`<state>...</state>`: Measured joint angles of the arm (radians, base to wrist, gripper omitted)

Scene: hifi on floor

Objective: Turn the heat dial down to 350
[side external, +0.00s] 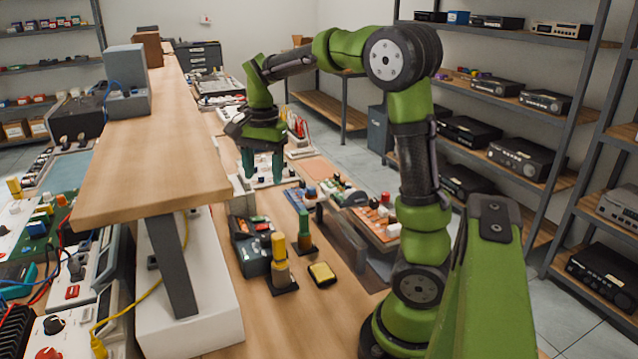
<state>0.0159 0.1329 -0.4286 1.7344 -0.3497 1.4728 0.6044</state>
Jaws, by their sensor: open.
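My gripper (262,177) points down, with its two green fingers apart and nothing visible between them. It hangs over a light panel (264,184) with small dark knobs on the workbench. I cannot tell from this view whether the fingers are around one of these knobs or above them. No label or number reading 350 is legible, so I cannot tell which knob is the heat dial.
A raised wooden shelf (165,150) runs along the left of my gripper. An orange board (378,228) with knobs lies to the right.

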